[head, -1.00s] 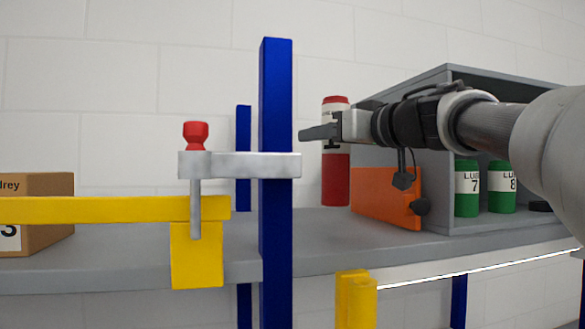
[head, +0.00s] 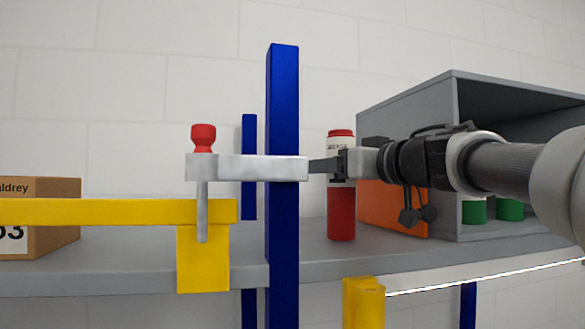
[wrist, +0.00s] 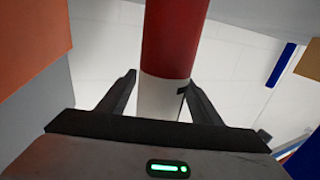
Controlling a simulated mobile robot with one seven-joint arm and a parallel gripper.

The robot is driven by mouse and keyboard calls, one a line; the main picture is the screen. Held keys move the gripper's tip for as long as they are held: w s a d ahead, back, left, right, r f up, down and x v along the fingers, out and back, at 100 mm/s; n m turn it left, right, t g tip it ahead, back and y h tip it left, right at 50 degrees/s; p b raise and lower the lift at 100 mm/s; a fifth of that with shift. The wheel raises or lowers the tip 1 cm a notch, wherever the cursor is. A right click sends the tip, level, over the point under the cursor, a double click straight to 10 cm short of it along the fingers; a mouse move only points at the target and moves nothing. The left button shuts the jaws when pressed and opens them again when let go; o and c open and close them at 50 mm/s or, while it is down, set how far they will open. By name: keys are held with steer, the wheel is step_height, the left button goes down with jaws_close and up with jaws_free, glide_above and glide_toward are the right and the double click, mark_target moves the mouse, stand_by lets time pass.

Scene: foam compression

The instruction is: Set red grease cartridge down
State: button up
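The red grease cartridge (head: 341,215) stands upright over the grey shelf (head: 240,262), between the blue post and the orange panel. It has a red body, a white band and a red cap. My gripper (head: 328,165) is shut on its white upper part. In the wrist view the cartridge (wrist: 174,38) runs between the two fingers, which touch the white part. Its lower end appears at or just above the shelf; I cannot tell whether it touches.
A blue post (head: 283,215) with a grey clamp (head: 250,168) stands close left of my gripper. A grey cabinet (head: 448,150) with an orange panel (head: 385,210) and green canisters (head: 474,211) is right. A yellow bar (head: 110,212) and cardboard box (head: 60,192) are left.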

steer(key=v, duration=1.2)
steer(key=shift+r, duration=0.15)
